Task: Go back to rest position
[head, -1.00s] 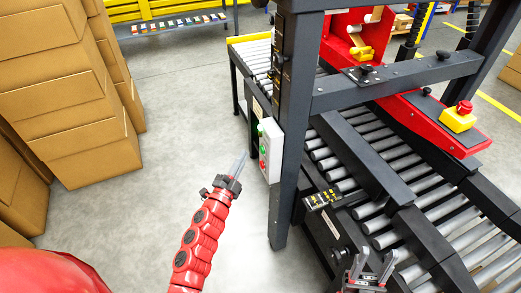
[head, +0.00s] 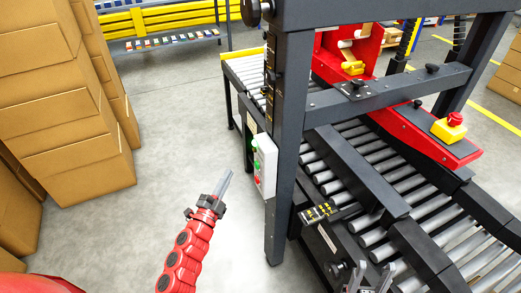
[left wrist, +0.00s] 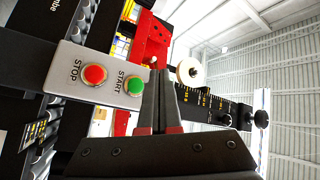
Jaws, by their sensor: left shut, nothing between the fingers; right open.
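My left gripper (head: 225,182) is shut and empty, in free air to the left of the machine's control box. In the left wrist view its closed fingers (left wrist: 158,102) point up, with nothing between them. The grey control box (head: 265,165) is fixed to the machine's dark front post, a small gap from the fingertips. In the left wrist view the box has a red STOP button (left wrist: 94,74) and a green START button (left wrist: 134,86). My right gripper (head: 370,277) is open and empty at the bottom edge, in front of the roller conveyor; its lower part is cut off.
Stacked cardboard boxes (head: 65,110) stand at the left. The machine's dark frame (head: 285,130) and rollers (head: 350,150) fill the right, with a yellow-based red emergency button (head: 455,119). Grey floor (head: 180,110) lies open between boxes and machine.

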